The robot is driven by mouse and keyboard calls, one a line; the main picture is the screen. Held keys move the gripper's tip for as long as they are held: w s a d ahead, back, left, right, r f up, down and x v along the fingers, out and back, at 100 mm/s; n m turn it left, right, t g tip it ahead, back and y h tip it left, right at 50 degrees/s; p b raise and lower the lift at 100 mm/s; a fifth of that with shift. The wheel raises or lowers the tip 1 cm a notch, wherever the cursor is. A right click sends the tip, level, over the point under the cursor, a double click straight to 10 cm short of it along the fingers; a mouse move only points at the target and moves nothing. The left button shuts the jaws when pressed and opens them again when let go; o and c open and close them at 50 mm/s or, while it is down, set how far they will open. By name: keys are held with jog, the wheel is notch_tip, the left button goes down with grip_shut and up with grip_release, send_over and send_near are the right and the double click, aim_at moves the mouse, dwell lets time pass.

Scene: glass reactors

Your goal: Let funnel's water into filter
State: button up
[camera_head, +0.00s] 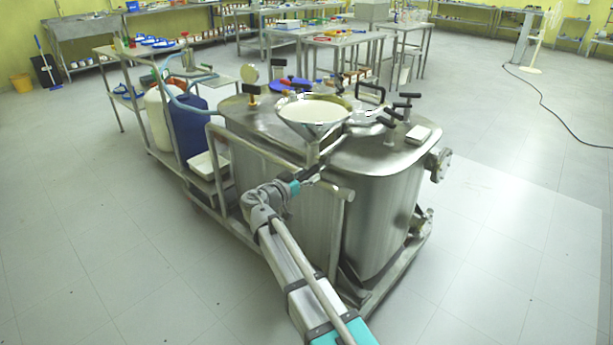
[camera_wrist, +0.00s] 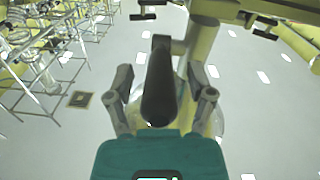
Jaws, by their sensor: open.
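The funnel (camera_head: 315,110) is a wide steel cone with pale liquid in it, standing over the top of a steel vessel (camera_head: 375,175). Its stem (camera_head: 313,152) runs down in front of the vessel's rim. My gripper (camera_head: 312,181) is at the lower end of this stem. In the wrist view my gripper (camera_wrist: 162,88) is open, with a dark lever handle (camera_wrist: 158,85) between its two fingers. Gaps show on both sides of the handle. The lever joins a yellowish pipe (camera_wrist: 198,45) behind it. I cannot make out the filter or whether water flows.
A steel rail (camera_head: 270,155) runs along the vessel's near side, close to my arm. Several black-handled fittings (camera_head: 400,105) stand on the lid. A blue drum (camera_head: 190,128) and a white drum (camera_head: 160,115) stand at left.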

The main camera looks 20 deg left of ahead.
grip_shut()
dwell(0.4)
